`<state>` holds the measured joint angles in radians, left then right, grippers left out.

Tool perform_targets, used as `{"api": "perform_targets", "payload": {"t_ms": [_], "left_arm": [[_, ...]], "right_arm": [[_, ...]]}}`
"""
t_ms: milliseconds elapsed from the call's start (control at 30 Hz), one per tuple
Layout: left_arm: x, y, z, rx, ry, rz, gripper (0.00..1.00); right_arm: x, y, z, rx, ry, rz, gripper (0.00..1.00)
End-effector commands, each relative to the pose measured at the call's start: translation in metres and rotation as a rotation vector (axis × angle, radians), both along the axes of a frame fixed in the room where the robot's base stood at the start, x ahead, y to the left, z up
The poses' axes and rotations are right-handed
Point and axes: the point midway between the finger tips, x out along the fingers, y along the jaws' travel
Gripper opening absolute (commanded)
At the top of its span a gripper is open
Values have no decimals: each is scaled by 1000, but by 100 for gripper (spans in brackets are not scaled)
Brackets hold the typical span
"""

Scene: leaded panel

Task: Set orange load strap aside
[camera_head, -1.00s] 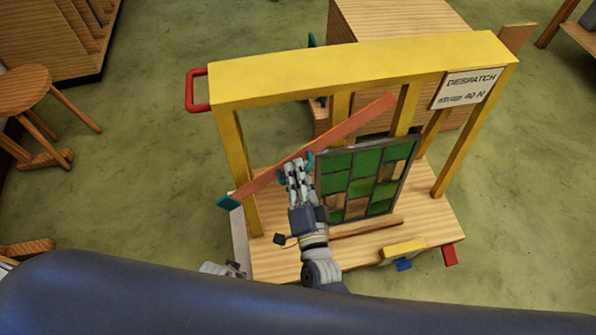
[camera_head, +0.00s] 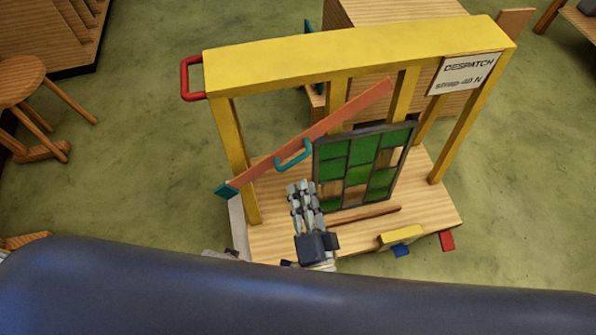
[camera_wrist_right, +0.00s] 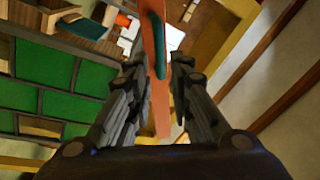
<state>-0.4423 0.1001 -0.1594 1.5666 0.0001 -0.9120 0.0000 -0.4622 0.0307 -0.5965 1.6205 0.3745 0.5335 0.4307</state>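The orange load strap (camera_head: 330,122) is a long orange bar. It lies slanted across the yellow frame, from a teal end at lower left to upper right, in front of the panel's top left corner. Its teal handle (camera_head: 293,155) is mid-length. My right gripper (camera_head: 300,187) is just below the handle, apart from it. In the right wrist view its fingers (camera_wrist_right: 158,70) are spread and empty, with the strap (camera_wrist_right: 159,105) and teal handle (camera_wrist_right: 157,45) beyond them. Small grey parts (camera_head: 222,254) at lower left may be my left gripper, mostly hidden.
The leaded panel (camera_head: 362,156) with green panes stands on the wooden base (camera_head: 430,212) under the yellow frame (camera_head: 350,52). A red handle (camera_head: 186,78) juts from the frame's left end. A yellow block (camera_head: 401,235) sits at the front edge. A stool (camera_head: 22,80) stands at left.

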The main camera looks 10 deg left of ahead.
Motion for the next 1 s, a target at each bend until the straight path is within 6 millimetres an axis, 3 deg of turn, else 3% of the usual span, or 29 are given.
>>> {"api": "perform_targets", "payload": {"t_ms": [100, 300, 867, 1000], "left_arm": [[0, 0, 0, 0, 0, 0, 0], [0, 0, 0, 1, 0, 0, 0], [0, 1, 0, 1, 1, 0, 0], [0, 0, 0, 0, 0, 0, 0]], "right_arm": [[-18, -6, -2, 0, 1, 0, 20], [-30, -10, -3, 1, -1, 0, 20], [-30, -11, -3, 0, 0, 0, 20], [-27, -11, -16, -56, 28, 19, 20]]}}
